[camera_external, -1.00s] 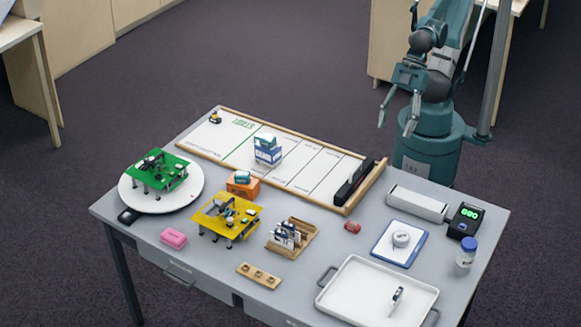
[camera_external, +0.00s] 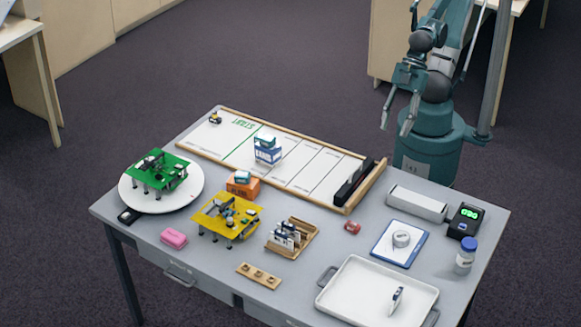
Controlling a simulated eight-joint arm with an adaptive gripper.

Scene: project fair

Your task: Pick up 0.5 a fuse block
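Several small white and dark blocks (camera_external: 283,234), which look like fuse blocks, stand in a wooden rack (camera_external: 303,249) near the middle front of the table. One more similar block (camera_external: 396,300) is on the white tray (camera_external: 346,285) at the front right. Their labels are too small to read, so I cannot tell which is the 0.5 A one. My gripper (camera_external: 396,129) is open and empty, fingers pointing down, beyond the table's far right edge and well away from the blocks.
A wooden strip with slots (camera_external: 258,276) lies at the front. Yellow (camera_external: 212,214) and green (camera_external: 147,174) boards stand to the left. A white long box (camera_external: 417,204), a green-lit meter (camera_external: 465,220) and a blue-capped jar (camera_external: 465,257) stand at the right.

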